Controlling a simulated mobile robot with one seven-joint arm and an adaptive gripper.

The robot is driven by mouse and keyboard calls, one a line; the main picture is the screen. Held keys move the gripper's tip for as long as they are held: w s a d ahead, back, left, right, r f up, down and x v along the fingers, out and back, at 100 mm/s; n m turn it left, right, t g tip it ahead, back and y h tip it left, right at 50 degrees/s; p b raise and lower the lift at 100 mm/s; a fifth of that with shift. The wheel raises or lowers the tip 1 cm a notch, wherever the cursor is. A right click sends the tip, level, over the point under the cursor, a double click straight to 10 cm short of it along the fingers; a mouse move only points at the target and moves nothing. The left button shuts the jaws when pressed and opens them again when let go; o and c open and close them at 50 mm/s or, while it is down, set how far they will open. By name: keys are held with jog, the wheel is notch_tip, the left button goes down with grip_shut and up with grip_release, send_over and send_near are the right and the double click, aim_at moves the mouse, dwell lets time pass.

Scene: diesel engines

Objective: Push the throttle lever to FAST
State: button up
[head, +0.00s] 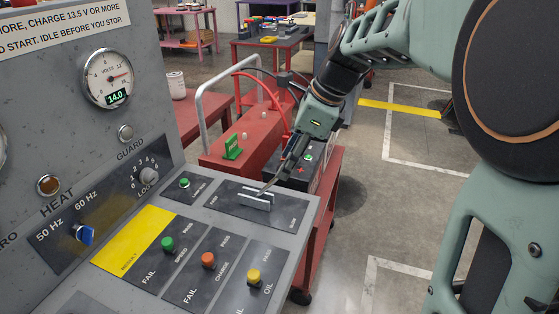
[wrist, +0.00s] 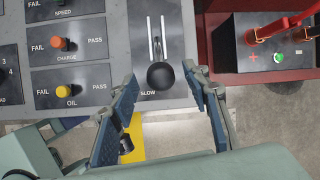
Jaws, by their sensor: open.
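The throttle lever shows in the wrist view as a round black knob (wrist: 160,75) at the SLOW end of its slot. Two pale rails (wrist: 157,38) run away from it up the dark throttle plate (wrist: 175,20). In the head view the plate (head: 235,201) lies at the console's right edge; I cannot make out the knob there. My gripper (head: 267,187) reaches down over that plate. In the wrist view its two blue-padded fingers (wrist: 163,82) stand wide apart, with the knob between and just beyond their tips. I cannot tell whether either finger touches it.
Green (head: 168,244), orange (head: 208,260) and yellow (head: 254,276) PASS/FAIL levers sit left of and below the plate. A red cart (head: 245,140) with a battery (head: 290,170) and cables stands just beyond the console's right edge. Open floor lies to the right.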

aim_at(271, 184)
jog(key=x, duration=0.6)
jog(key=shift+a+f+b, duration=0.15)
jog(key=shift+f+b, duration=0.05)
jog(key=shift+b, duration=0.1)
grip_shut()
